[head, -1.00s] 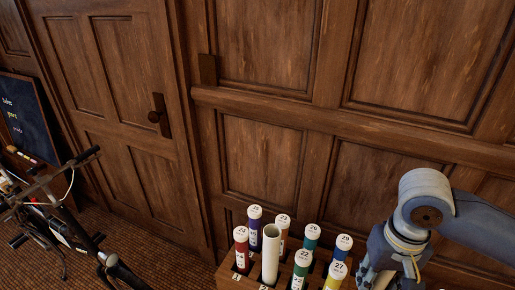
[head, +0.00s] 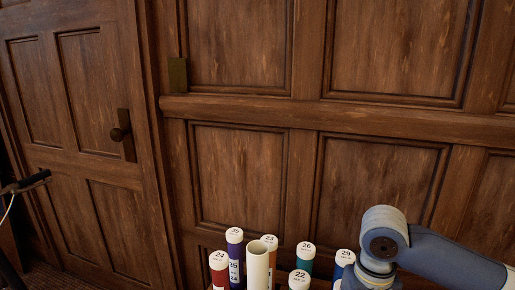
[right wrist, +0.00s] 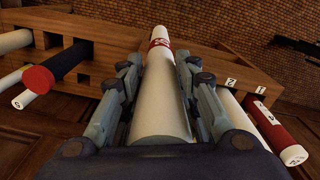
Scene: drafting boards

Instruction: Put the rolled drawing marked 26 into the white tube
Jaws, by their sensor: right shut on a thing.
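The drawing marked 26 (head: 305,263), teal with a white cap, stands upright among the other rolls in the head view. The open white tube (head: 257,268) stands to its left, between the red 24 and roll 23. My right gripper (right wrist: 160,85) is shut on a white cylinder (right wrist: 160,105) with a red band near its far end; I cannot read a number on it. In the head view my right arm (head: 385,245) shows at the lower right, its fingers below the frame. My left gripper is out of view.
The wooden rack (right wrist: 215,72) passes behind the held cylinder. Red roll 24 (right wrist: 272,125) is at right; other rolls and a red cap (right wrist: 39,79) are at left. A panelled wall (head: 300,110) stands behind.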

